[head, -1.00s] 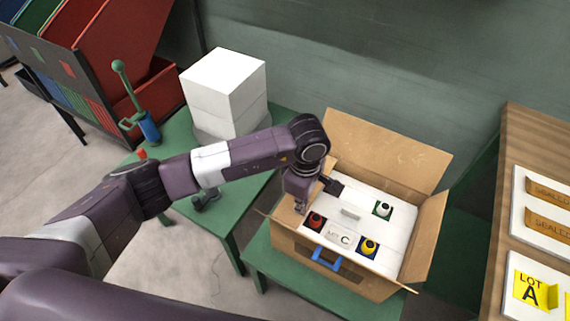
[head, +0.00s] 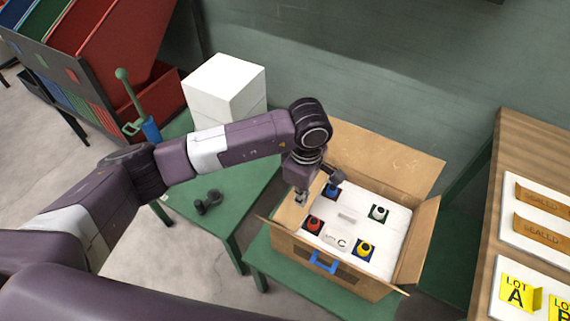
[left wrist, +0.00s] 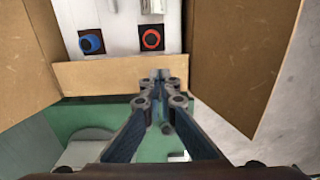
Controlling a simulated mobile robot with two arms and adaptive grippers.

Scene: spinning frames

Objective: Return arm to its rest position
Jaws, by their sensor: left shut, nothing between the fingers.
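My left arm comes in from the left in the head view and bends down at the wrist. My left gripper (head: 303,199) hangs over the left edge of the open cardboard box (head: 335,266). In the left wrist view the gripper (left wrist: 160,75) has its fingertips together with nothing between them, and the box flap (left wrist: 100,76) lies just beyond them. My right gripper is out of view.
The box stands on a green table (head: 290,280) with its flaps open. A white block (head: 225,90), a green-handled tool (head: 138,105) and a small dark object (head: 208,201) are on another green table (head: 235,215). A wooden shelf (head: 510,140) with LOT cards stands at right.

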